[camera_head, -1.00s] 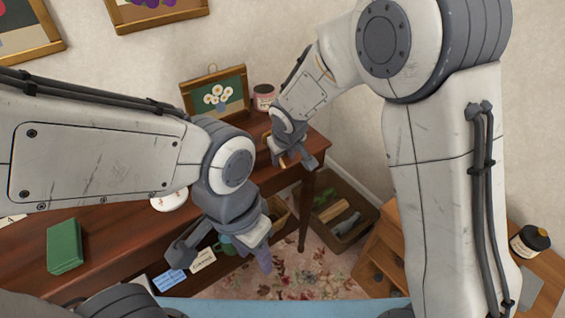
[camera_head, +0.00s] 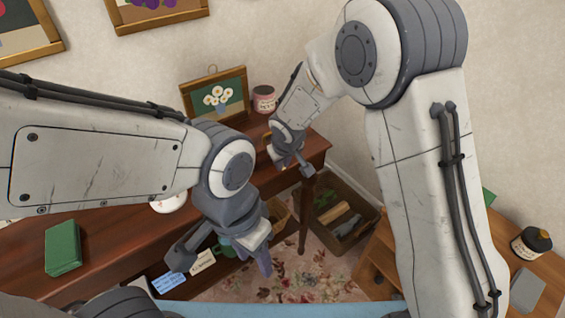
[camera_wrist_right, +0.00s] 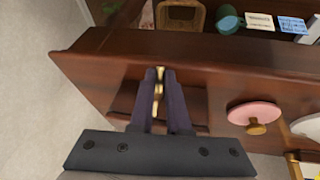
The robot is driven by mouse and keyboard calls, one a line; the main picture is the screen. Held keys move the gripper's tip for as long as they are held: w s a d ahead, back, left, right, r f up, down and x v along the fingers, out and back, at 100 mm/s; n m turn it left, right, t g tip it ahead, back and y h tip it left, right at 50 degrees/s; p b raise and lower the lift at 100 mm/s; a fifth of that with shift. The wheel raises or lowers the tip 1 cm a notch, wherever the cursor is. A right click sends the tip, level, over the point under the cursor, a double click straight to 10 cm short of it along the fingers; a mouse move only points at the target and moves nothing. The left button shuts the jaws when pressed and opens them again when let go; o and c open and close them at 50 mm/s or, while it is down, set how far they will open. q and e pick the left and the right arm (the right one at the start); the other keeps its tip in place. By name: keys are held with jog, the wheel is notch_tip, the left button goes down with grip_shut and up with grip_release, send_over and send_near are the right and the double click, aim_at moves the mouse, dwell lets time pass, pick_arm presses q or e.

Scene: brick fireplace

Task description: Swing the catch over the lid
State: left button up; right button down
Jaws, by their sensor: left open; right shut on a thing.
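My right gripper (camera_head: 290,167) is at the right end of the dark wooden table (camera_head: 105,232). In the right wrist view, its fingers (camera_wrist_right: 165,84) are shut on a narrow brass piece, which looks like the catch (camera_wrist_right: 158,91). A dark brown wooden surface (camera_wrist_right: 195,104), apparently the box with its lid, lies beneath and beside the fingers. The fingers hide much of it, so I cannot tell how the catch lies relative to the lid. My left gripper (camera_head: 223,262) is open and empty in front of the table edge, well apart from the box.
A pink round thing with a wooden knob (camera_wrist_right: 254,113) stands close beside the box. A pink jar (camera_head: 264,98) and a framed flower picture (camera_head: 216,97) stand at the table's back. A green book (camera_head: 63,247) lies at left. A crate (camera_head: 342,215) stands on the floor.

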jog(key=shift+w+a+r+n+g+h+p, duration=0.15)
jog(key=shift+r+g+h+p, duration=0.65)
jog(key=shift+p, duration=2.15)
jog(key=shift+w+a+r+n+g+h+p, duration=0.15)
jog(key=shift+r+g+h+p, duration=0.6)
jog(key=shift+p, duration=2.2)
jog(key=shift+w+f+g+p, duration=0.1)
jog(key=shift+f+g+p, duration=0.2)
jog(key=shift+g, duration=0.25)
jog(key=shift+w+a+r+g+h, duration=0.1)
jog(key=shift+w+g+h, duration=0.05)
jog(key=shift+g+h, duration=0.3)
jog(key=shift+w+a+r+g+h, duration=0.2)
jog(key=shift+g+h, duration=0.1)
jog(key=shift+g, duration=0.35)
jog(key=shift+r, duration=0.1)
jog(key=c, duration=0.9)
grip_release()
